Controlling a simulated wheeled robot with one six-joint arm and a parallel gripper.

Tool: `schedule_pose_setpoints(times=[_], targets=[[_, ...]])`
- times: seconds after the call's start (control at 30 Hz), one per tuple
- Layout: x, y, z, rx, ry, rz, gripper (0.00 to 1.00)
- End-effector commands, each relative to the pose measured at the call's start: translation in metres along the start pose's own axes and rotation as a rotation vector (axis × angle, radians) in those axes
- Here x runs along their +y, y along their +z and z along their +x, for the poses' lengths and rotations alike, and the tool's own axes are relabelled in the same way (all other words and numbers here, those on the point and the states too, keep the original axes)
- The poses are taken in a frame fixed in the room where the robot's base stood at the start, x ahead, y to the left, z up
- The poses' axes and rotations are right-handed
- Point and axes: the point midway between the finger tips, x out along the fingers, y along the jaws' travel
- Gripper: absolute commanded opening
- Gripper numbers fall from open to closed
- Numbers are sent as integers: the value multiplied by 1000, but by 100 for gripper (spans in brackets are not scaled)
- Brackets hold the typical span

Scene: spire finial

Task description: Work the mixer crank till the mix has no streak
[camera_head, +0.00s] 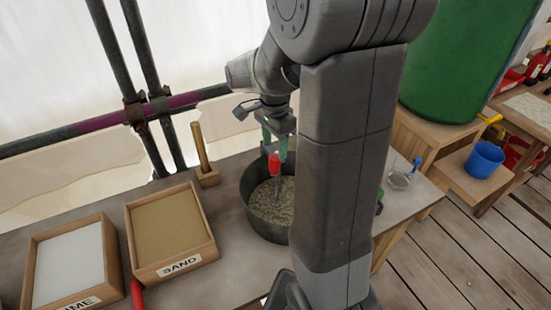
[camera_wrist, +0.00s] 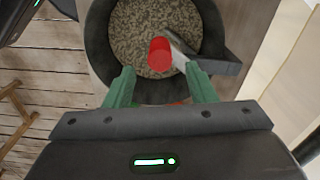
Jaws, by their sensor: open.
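The mixer tub (camera_head: 252,211) is a dark round vessel on the bench, and it holds a speckled grey-beige mix (camera_head: 273,207). The mix also fills the tub in the wrist view (camera_wrist: 130,32). The crank has a red knob (camera_head: 274,163), which shows in the wrist view (camera_wrist: 160,54) joined to a grey metal arm (camera_wrist: 180,45). My gripper (camera_wrist: 160,75) has green fingers, spread open, with the red knob just ahead between the fingertip lines. The knob looks ungripped. My arm hides the tub's right side in the head view.
A sand tray (camera_head: 171,228) and a lime tray (camera_head: 68,264) stand left of the tub. A wooden handle in a block (camera_head: 203,155) stands behind. A green barrel (camera_head: 466,60) and a blue bucket (camera_head: 484,160) are at right.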

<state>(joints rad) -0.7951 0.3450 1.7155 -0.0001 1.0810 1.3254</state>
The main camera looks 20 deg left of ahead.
Motion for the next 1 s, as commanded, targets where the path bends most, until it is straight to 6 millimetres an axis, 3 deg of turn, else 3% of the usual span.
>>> schedule_pose_setpoints(times=[0.1, 0.3, 0.73, 1.0], targets=[[1, 0, 25, -2, 7, 0, 50], [0, 0, 52, -1, 3, 0, 50], [0, 0, 61, 0, 0, 1, 50], [0, 0, 61, 0, 0, 0, 0]])
